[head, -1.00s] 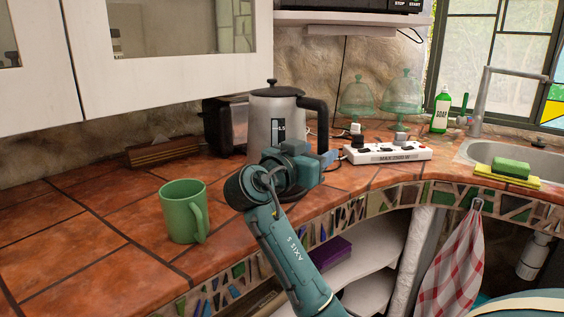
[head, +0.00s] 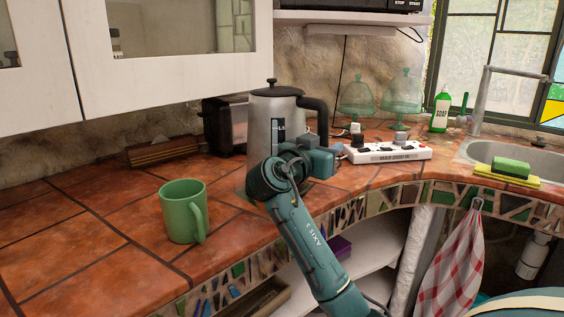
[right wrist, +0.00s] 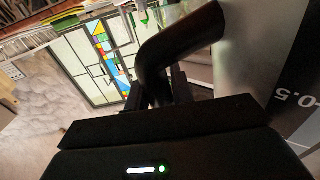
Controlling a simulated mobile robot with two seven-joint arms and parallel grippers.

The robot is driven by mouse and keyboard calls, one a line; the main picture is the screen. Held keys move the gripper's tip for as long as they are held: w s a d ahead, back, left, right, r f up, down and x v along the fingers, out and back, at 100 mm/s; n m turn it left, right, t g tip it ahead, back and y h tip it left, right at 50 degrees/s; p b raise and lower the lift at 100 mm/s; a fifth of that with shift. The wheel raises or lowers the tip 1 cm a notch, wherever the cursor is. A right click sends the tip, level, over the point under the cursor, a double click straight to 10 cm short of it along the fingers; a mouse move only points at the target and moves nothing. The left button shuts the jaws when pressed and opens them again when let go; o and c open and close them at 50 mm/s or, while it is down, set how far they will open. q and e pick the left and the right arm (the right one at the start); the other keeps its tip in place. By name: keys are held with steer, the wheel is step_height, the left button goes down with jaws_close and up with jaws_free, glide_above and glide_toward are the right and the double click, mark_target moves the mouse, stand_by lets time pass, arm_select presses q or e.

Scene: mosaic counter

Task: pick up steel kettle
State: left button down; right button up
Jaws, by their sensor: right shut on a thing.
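The steel kettle (head: 262,120) stands upright on the tiled counter, with a black lid and a black handle on its right side. My right gripper (head: 322,138) is at the handle, and its arm hides the lower front of the kettle. In the right wrist view the gripper's two dark fingers (right wrist: 165,88) are shut on the black handle (right wrist: 180,45). The kettle's steel side with its level marking (right wrist: 262,60) fills the right of that view. My left gripper is not in view.
A green mug (head: 182,212) stands on the counter at front left. A black toaster (head: 222,125) is behind the kettle. A white power strip (head: 390,153) and glass domes (head: 357,97) are to the right. White cabinets (head: 165,85) hang above. The left counter is mostly clear.

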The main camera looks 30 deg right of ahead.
jaws_close()
stand_by(0.8)
step_height(320, 180, up, 10)
steer(key=p, duration=0.1)
steer(key=shift+r, duration=0.25)
stand_by(0.4)
